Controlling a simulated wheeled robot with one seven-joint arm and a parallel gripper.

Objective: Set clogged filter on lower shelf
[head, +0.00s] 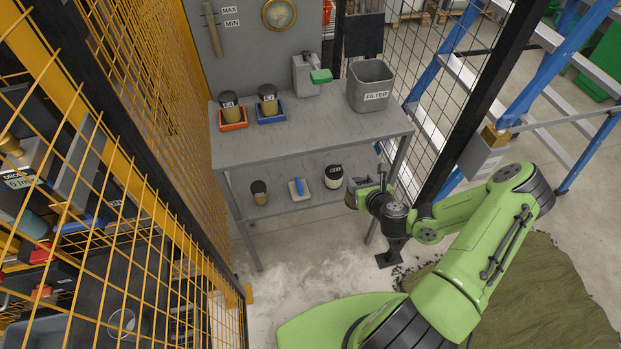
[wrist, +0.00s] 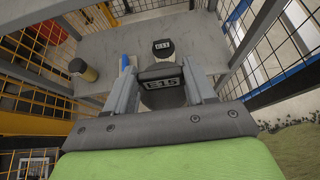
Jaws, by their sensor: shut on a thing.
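My gripper (wrist: 161,72) is shut on a dark, round-topped filter (wrist: 162,97) with a pale label that reads something like E15. In the head view my gripper (head: 361,192) is at the right front of the grey bench's lower shelf (head: 234,183); the held filter is mostly hard to make out there. Whether it touches the shelf, I cannot tell. On that shelf stands a white canister with a black labelled top (head: 334,177), just beyond the held filter in the wrist view (wrist: 162,48).
The lower shelf also holds a dark-topped tan canister (head: 259,192) and a blue-handled brush (head: 299,187). The bench top (head: 315,139) carries a red tray (head: 233,126), a blue tray (head: 271,118) and a FILTER bin (head: 371,86). A bench leg (head: 398,180) stands close to my gripper.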

